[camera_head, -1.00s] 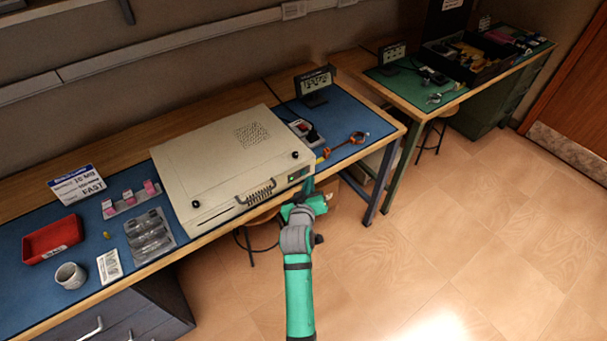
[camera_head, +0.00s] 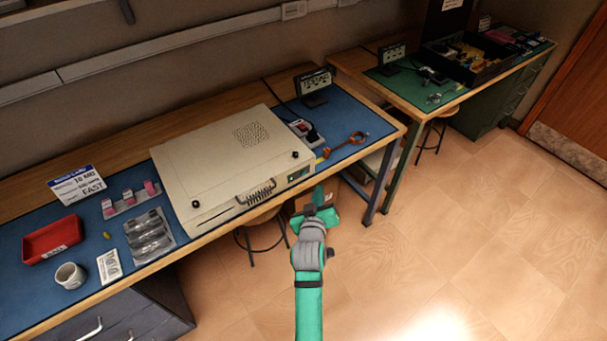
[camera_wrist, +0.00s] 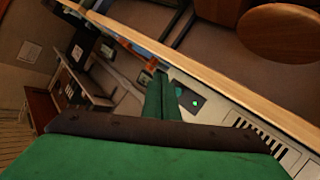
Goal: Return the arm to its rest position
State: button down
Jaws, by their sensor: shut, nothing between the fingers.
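My green arm reaches up from the bottom of the head view. My gripper (camera_head: 318,194) is at its end, over the floor just in front of the bench edge, below the right front corner of the beige case. In the wrist view my gripper's green fingers (camera_wrist: 160,98) lie together, shut with nothing held. The beige case (camera_head: 225,165) sits on the blue-matted bench (camera_head: 355,115). Its front panel with a small green light (camera_wrist: 190,100) shows beyond the fingers in the wrist view; the gripper looks apart from it.
On the bench are a red tray (camera_head: 52,240), a white cup (camera_head: 70,276) and an orange-handled tool (camera_head: 345,145). A stool (camera_head: 262,225) stands partly under the bench edge. A second bench (camera_head: 410,85) is at the back right. The floor at right is clear.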

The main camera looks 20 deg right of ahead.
jog(key=shift+f, duration=0.1)
dwell(0.5)
jog(key=s+a+f+y, duration=0.1)
jog(key=s+a+f, duration=0.1)
jog(key=s+a, duration=0.35)
jog(key=s+a+f+t+y, duration=0.1)
jog(key=s+a+f, duration=0.15)
jog(key=s, duration=0.55)
jog(key=s+a+f+y, duration=0.1)
jog(key=s+a+f, duration=0.25)
jog(key=s, duration=0.35)
jog(key=s+a+r+y, duration=0.1)
jog(key=s+a+r, duration=0.1)
jog(key=s, duration=0.5)
jog(key=s+a+r+y, duration=0.1)
jog(key=s+a+r, duration=0.2)
jog(key=s, duration=0.5)
jog(key=s+a+r+t, duration=0.1)
jog(key=s+a+r, duration=0.2)
jog(key=s+r, duration=0.2)
jog(key=shift+s+m+y, duration=0.4)
jog(key=shift+s, duration=0.75)
